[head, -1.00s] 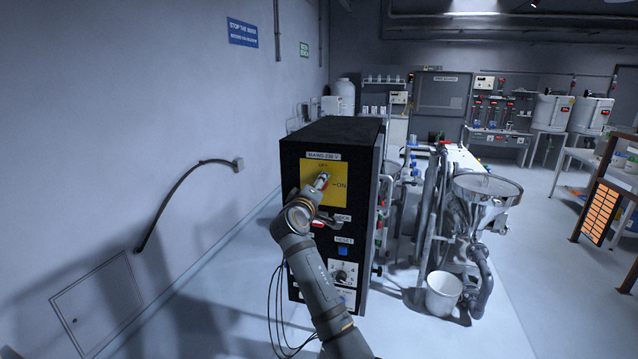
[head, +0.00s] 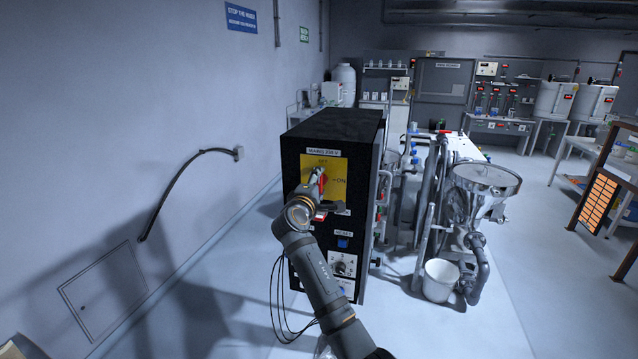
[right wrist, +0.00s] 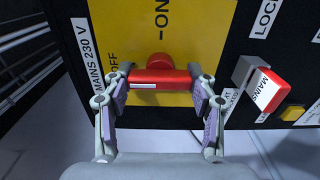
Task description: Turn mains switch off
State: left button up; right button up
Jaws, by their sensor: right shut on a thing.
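The mains switch is a red handle (head: 321,181) on a yellow plate (head: 337,194) marked OFF and ON, on the front of a black cabinet (head: 293,160). In the right wrist view the red handle (right wrist: 160,77) lies in line with the OFF mark, its white line at the OFF end. My right gripper (right wrist: 160,82) is shut on the handle, one fingertip at each end of the bar. In the head view the right gripper (head: 320,190) partly covers the handle and plate. My left gripper is not in view.
A blue reset button (head: 343,243) and a dial (head: 342,266) sit lower on the cabinet. A steel hopper (head: 484,182) and white bucket (head: 440,280) stand to the right.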

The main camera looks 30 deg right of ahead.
jog(key=o, duration=1.2)
jog(key=shift+c, duration=0.2)
jog(key=v, duration=0.7)
jog(key=shift+s+a, duration=0.2)
jog(key=shift+w+d+f, duration=0.1)
